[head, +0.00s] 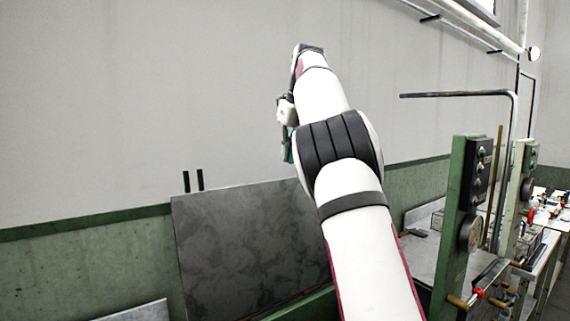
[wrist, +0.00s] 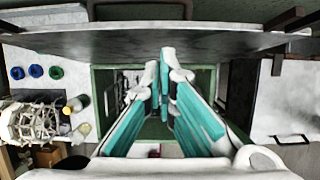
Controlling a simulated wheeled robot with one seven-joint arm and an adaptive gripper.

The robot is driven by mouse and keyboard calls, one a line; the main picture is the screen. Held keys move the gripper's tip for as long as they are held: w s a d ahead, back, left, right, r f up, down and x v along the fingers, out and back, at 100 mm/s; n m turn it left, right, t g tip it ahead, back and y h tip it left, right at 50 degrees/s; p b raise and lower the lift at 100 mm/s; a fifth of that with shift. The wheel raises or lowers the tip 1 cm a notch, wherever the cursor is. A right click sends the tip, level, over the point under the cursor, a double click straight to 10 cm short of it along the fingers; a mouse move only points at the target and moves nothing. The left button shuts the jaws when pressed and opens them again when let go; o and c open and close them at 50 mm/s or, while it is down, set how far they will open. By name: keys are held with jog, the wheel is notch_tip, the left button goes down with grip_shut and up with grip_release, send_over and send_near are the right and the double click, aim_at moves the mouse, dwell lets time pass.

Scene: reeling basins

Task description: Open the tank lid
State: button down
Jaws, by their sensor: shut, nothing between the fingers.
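The tank lid is a mottled grey panel (head: 235,250) that stands steeply raised near the wall in the head view. In the wrist view it shows nearly edge-on as a wide grey slab (wrist: 120,40) across the top. Below it is an opening with a green frame (wrist: 98,85). My gripper (wrist: 167,58) has teal finger pads. Its fingertips are together and empty, in front of the lid over the opening; I cannot tell whether they touch the lid. In the head view my arm hides most of the gripper, with only a teal sliver (head: 288,150) showing.
A green control post (head: 463,215) with dials and a bent pipe (head: 455,95) stand at the right. Grey worktops flank the opening; the left one holds several coloured caps (wrist: 36,72), a bottle (wrist: 76,103) and a white lattice object (wrist: 32,122). The right one has a handle (wrist: 290,140).

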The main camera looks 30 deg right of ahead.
jog(key=s+a+n+y, duration=0.1)
jog(key=s+a+n, duration=0.5)
jog(key=s+n, duration=0.2)
jog(key=s+a+n, duration=0.5)
jog(key=s+n, duration=0.3)
jog(key=s, duration=0.1)
jog(key=s+a+f+n, duration=0.6)
jog(key=s+a+n, duration=0.1)
jog(key=s+n, duration=0.1)
jog(key=n+t+h+p, duration=0.1)
jog(key=n+t+h, duration=0.1)
jog(key=n+h, duration=1.35)
send_near(178, 243)
jog(key=d+n+y, duration=0.1)
jog(key=d, duration=0.1)
jog(key=d+n+y, duration=0.1)
jog(key=d, duration=0.2)
jog(key=s+d+n+y, duration=0.1)
jog(key=d, duration=0.2)
jog(key=shift+d+r, duration=0.15)
jog(key=shift+d, duration=0.05)
jog(key=w+a+n+t+h, duration=0.25)
jog(key=w+a+t, duration=0.25)
jog(key=a, duration=0.5)
jog(key=w+d+y+p, duration=0.1)
jog(key=w+d+p, duration=0.1)
jog(key=d, duration=0.5)
jog(key=shift+w+d+p, duration=0.25)
jog(key=shift+p, duration=0.6)
